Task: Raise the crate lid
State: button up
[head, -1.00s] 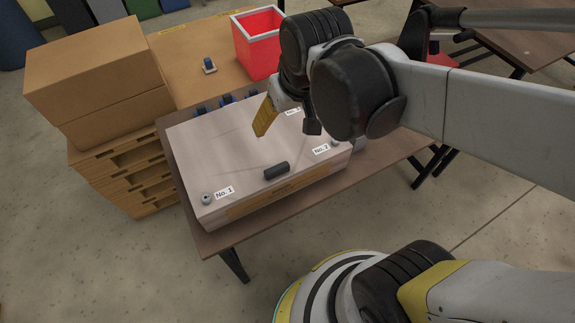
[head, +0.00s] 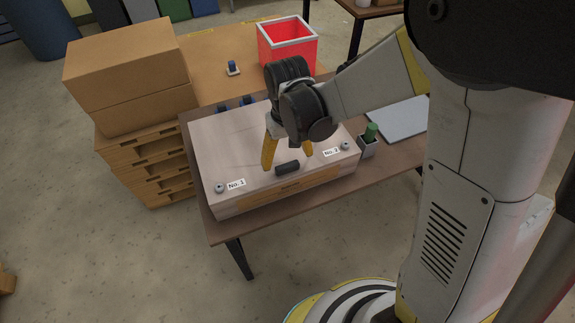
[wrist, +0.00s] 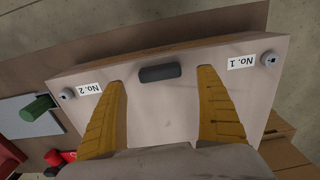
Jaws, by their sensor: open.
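The crate (head: 290,193) is a pale wooden box on a brown table, with its lid (head: 228,150) down. A dark handle (head: 287,168) sits near the lid's front edge, between the labels No. 1 (head: 237,184) and No. 2 (head: 331,152). My gripper (head: 289,162) is open over the lid, with yellow fingers apart and pointing down just behind the handle. In the wrist view the handle (wrist: 160,73) lies beyond and between the fingertips of my gripper (wrist: 160,82), with nothing held. I cannot tell the exact height of the fingertips above the lid.
Round metal fittings (head: 220,187) sit at the lid's front corners. A green item in a small grey holder (head: 367,147) stands right of the crate. A red box (head: 287,55) is behind, and cardboard boxes (head: 130,75) stand at left.

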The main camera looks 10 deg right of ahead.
aim_at(287, 165)
notch_tip(287, 165, down, 4)
jog(key=shift+f+b, duration=0.1)
jog(key=shift+b, duration=0.55)
